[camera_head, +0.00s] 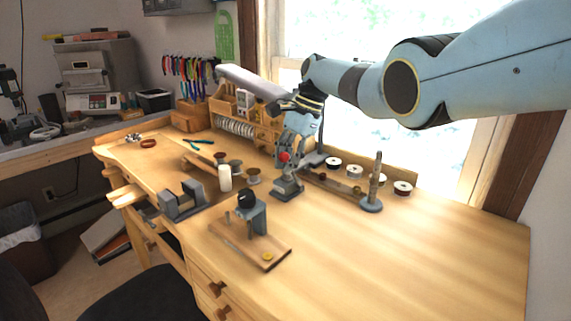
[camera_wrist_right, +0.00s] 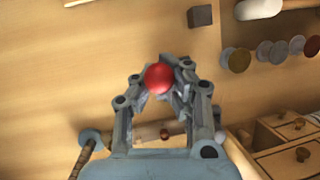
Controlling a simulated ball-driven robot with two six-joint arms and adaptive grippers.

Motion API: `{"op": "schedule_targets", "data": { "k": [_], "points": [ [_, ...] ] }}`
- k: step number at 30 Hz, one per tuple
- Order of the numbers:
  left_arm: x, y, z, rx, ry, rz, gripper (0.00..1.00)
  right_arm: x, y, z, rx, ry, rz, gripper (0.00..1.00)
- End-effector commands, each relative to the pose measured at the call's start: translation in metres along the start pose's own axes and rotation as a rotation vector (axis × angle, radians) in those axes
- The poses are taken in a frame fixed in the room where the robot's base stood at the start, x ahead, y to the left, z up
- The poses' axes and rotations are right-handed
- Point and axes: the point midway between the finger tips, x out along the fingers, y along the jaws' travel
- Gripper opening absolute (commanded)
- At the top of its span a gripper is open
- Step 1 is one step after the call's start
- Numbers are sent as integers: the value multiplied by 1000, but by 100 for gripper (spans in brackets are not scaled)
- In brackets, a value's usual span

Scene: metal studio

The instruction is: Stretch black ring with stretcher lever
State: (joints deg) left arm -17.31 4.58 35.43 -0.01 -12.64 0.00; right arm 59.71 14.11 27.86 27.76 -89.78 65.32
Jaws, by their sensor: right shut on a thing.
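The stretcher (camera_head: 287,187) is a small grey metal device standing on the bench near its middle. Its lever ends in a red ball knob (camera_head: 284,157), which also shows in the right wrist view (camera_wrist_right: 159,79). My right gripper (camera_head: 290,153) reaches down over the stretcher and is shut on the lever at the red knob. Its fingers (camera_wrist_right: 158,90) close in from both sides of the knob. They hide much of the lever and the upper stretcher. I cannot make out the black ring for certain. My left gripper is not in view.
A wooden board with a grey fixture (camera_head: 251,214) and black top stands in front. A grey vise-like block (camera_head: 182,200), a white cylinder (camera_head: 225,178), a tapered post (camera_head: 375,185) and several spools (camera_head: 402,188) stand around. The bench's right front (camera_head: 430,260) is clear.

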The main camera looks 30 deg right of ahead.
Motion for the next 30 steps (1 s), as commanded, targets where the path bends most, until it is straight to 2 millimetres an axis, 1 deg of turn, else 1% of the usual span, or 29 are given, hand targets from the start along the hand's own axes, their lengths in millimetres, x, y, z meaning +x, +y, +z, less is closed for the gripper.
{"op": "schedule_targets", "data": {
  "k": [1, 4, 5, 6, 14, 27, 30],
  "points": [
    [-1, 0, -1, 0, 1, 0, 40, -7, -3, -4, 2, 11, -10, 0],
    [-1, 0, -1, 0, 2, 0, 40, -8, -3, -4, 2, 12, -11, 0],
    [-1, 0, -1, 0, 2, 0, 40, -8, -3, -4, 2, 13, -11, 8],
    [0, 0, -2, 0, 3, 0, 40, -8, -3, -4, 2, 13, -11, 13],
    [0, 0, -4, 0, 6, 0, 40, -4, -2, -2, 1, 7, -6, 47],
    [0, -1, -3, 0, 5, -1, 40, -2, -1, -1, 1, 5, -4, 47],
    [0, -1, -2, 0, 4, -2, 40, -7, -1, -2, 1, 5, -4, 47]
  ]
}}
